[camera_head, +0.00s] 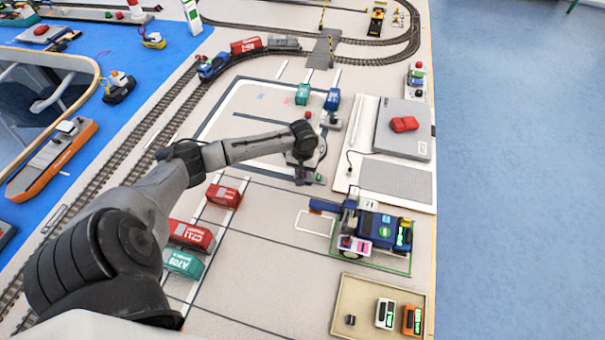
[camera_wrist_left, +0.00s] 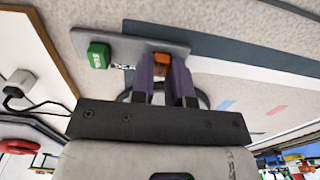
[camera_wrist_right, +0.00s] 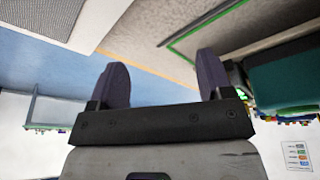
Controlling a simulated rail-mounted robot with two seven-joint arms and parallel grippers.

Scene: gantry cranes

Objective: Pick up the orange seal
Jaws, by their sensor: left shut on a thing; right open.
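The orange seal (camera_wrist_left: 161,60) is a small block, seen in the left wrist view at the tips of my left gripper (camera_wrist_left: 164,72). The fingers are shut on it, over or beside a grey plate (camera_wrist_left: 130,45); whether it still touches the plate I cannot tell. A green seal (camera_wrist_left: 98,55) sits on the plate's left end. In the head view my left gripper (camera_head: 303,172) points down at the middle of the table and hides the orange seal. My right gripper (camera_wrist_right: 163,78) is open and empty in the right wrist view, and out of the head view.
A grey laptop-like panel (camera_head: 404,128) with a red object (camera_head: 404,124) lies right of the left gripper. Red containers (camera_head: 224,196) and a teal one (camera_head: 183,263) stand nearer me. A blue vehicle (camera_head: 378,228) and a beige tray (camera_head: 345,290) are at the lower right.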

